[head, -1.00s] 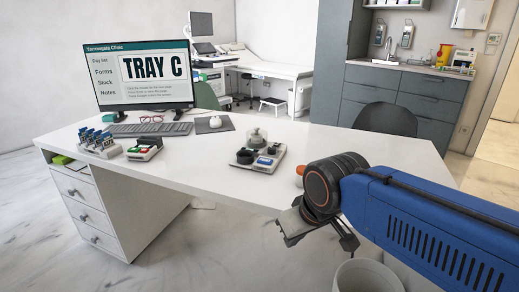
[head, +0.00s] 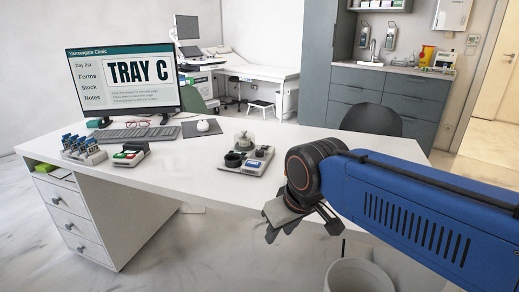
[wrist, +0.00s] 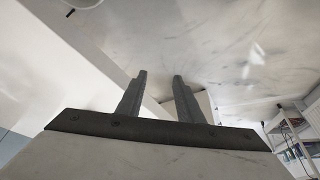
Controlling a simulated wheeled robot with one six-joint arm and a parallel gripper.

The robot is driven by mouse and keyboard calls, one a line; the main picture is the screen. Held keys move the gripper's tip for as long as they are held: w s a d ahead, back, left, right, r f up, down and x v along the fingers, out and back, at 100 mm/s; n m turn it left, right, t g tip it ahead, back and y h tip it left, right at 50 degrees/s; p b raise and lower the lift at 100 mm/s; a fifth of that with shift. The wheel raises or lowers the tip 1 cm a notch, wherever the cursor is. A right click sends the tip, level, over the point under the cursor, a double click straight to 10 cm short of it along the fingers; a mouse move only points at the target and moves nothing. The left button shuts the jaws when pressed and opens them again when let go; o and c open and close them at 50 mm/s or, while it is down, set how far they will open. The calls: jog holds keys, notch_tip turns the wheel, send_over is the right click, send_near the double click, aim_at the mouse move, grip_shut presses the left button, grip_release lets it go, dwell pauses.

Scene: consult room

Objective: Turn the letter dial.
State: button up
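No letters on a dial can be read. A low grey unit (head: 266,155) near the middle of the white desk bears a round black part (head: 233,159), a clear dome (head: 243,141) and a blue-faced piece (head: 253,165). I cannot tell whether the black part is the letter dial. The monitor (head: 122,85) reads "TRAY C". My gripper (head: 299,227) is at the desk's front edge, right of and nearer than the unit. It points downward, apart from the unit. In the wrist view my gripper (wrist: 160,75) has two separated fingers with nothing between them.
On the white desk (head: 190,178), a rack of blue-topped items (head: 82,150) and a unit with red and green parts (head: 131,153) stand at left. Keyboard (head: 135,133) and mouse (head: 203,126) lie behind. A dark chair (head: 371,119) is behind the desk; a bin (head: 357,274) is below.

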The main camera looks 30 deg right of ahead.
jog(key=w+d+r+n+g, duration=0.2)
jog(key=w+d+r+n, duration=0.2)
jog(key=w+r, duration=1.25)
notch_tip(320, 180, up, 6)
jog(key=n+g, duration=0.3)
jog(key=n, duration=0.1)
send_over(260, 150)
notch_tip(260, 150, down, 17)
jog(key=shift+a+f, duration=0.1)
jog(key=c, duration=0.8)
